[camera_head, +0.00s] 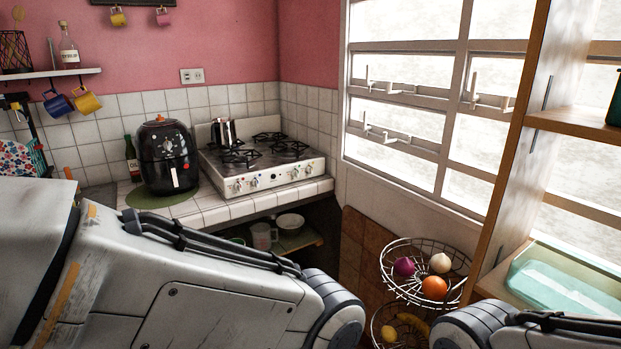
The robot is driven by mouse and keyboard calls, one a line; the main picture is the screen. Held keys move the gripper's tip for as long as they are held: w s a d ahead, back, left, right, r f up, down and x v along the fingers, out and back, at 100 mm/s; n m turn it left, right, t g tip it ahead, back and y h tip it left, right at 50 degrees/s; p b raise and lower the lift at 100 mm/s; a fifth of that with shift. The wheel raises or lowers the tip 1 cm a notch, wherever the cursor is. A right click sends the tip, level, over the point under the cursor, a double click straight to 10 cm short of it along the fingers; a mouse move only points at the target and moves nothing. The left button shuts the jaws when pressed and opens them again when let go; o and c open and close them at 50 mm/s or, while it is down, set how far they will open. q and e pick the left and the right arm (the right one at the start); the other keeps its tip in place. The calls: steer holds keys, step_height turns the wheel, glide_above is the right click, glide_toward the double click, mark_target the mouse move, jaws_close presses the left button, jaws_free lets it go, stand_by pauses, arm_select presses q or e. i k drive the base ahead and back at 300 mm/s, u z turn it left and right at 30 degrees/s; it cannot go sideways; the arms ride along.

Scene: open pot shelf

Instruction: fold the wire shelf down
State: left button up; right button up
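I cannot make out a folding wire shelf in the head view. The wire items that show are a round upper wire basket (408,290) holding a red onion, a pale onion and an orange, and a lower wire basket (378,322) with yellow fruit, partly hidden. My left arm crosses the lower left and middle of the picture. Part of my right arm shows at the bottom right. Neither gripper shows, so whether they hold anything is hidden.
A tiled counter (215,212) carries a black air fryer (167,157), a bottle (132,160) and a stove (262,172) with a moka pot (224,134). An open wooden shelf unit (515,150) stands at right beside the window. A wall shelf (55,73) with hanging mugs is at upper left.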

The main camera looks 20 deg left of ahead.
mark_target(37, 147)
steer(key=u, duration=0.5)
steer(key=i, duration=0.8)
steer(key=u, duration=1.3)
steer(key=i, duration=0.5)
steer(key=u, duration=0.45)
steer(key=k, duration=0.35)
steer(key=z, duration=0.75)
steer(key=i, duration=0.7)
steer(key=u, duration=0.65)
steer(key=i, duration=0.6)
steer(key=u, duration=0.6)
